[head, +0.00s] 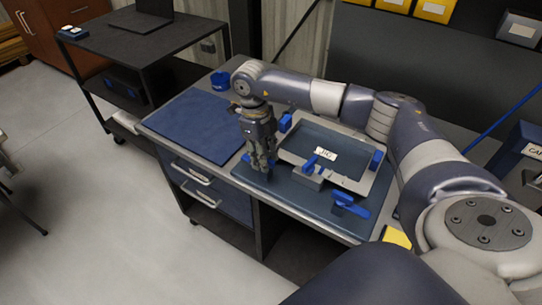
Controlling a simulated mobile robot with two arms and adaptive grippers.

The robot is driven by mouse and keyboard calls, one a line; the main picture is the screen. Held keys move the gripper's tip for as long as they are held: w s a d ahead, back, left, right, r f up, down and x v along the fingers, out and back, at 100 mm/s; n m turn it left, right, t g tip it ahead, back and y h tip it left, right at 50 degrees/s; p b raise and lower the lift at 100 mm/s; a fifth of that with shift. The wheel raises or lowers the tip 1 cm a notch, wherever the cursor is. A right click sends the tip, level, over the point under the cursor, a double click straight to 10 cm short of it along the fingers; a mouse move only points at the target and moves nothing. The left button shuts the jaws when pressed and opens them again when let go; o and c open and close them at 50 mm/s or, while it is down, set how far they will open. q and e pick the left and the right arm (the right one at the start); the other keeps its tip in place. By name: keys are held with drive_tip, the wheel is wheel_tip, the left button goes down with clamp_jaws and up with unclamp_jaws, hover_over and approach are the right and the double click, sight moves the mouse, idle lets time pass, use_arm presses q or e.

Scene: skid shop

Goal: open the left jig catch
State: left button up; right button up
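The jig is a pale frame (348,183) around a dark recessed plate, with a white label reading "JIG" (326,154). It lies on a dark blue mat (292,195) on the bench. A blue catch (285,122) shows at its left edge, a blue handle (311,162) at its near edge and a blue catch (376,160) at its right edge. My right gripper (262,170) points down over the mat, just left of the jig. It partly hides the area behind it, where a bit of blue shows. Its finger gap is unclear. My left gripper is not in view.
A blue lever-like part (350,205) lies on the mat at the jig's near right. A blue cup-like item (220,80) stands at the back. A blue panel (190,125) covers the bench's left part. Yellow bins (435,9) hang behind. My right arm spans above the jig's far side.

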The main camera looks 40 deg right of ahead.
drive_tip(key=shift+r, duration=0.1)
drive_tip(key=shift+r+p, duration=2.7)
drive_tip(key=shift+r, duration=1.25)
